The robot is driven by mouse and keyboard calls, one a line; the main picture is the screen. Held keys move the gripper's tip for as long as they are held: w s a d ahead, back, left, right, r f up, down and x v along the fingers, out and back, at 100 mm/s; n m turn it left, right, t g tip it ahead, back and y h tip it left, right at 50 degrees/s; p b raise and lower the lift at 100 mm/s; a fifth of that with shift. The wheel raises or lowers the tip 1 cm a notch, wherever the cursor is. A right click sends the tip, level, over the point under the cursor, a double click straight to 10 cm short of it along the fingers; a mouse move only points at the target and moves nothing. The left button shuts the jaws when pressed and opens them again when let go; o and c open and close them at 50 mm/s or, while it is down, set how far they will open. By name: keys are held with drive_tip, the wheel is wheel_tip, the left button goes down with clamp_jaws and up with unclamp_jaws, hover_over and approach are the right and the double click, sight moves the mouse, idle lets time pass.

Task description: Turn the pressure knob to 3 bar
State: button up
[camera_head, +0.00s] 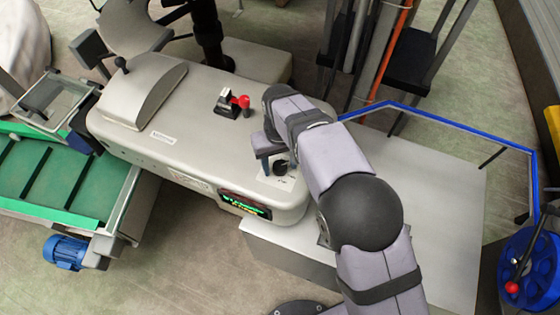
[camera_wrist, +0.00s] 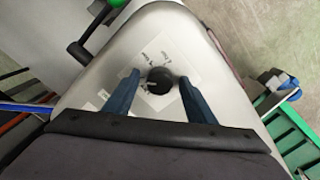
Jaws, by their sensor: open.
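The pressure knob (camera_head: 281,167) is a small black round dial on a white label plate on top of the grey machine housing (camera_head: 200,115). In the wrist view the knob (camera_wrist: 159,80) shows between and beyond the two blue fingers of my gripper (camera_wrist: 160,92). The fingers are apart, with a gap on both sides of the knob, and hold nothing. In the head view my gripper (camera_head: 268,165) is over the label, with a finger just left of the knob. The label (camera_wrist: 155,50) has markings around the knob, too small to read for the setting.
A red-knobbed lever (camera_head: 243,102) stands on the housing behind my gripper. A lit display (camera_head: 244,204) is on the front face. A grey table (camera_head: 420,200) with a blue rail (camera_head: 450,118) lies to the right. A green conveyor (camera_head: 60,180) is at the left.

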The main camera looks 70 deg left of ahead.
drive_tip(key=c, duration=1)
drive_tip(key=shift+c, duration=0.2)
drive_tip(key=shift+m, duration=0.4)
drive_tip(key=m+b, duration=0.1)
drive_tip(key=m, duration=0.2)
drive_tip(key=shift+a+m, duration=0.1)
drive_tip(key=shift+m, duration=0.3)
drive_tip(key=m+b, duration=0.1)
drive_tip(key=m, duration=0.4)
drive_tip(key=shift+r, duration=0.1)
drive_tip(key=o, duration=1)
drive_tip(key=shift+o, duration=0.2)
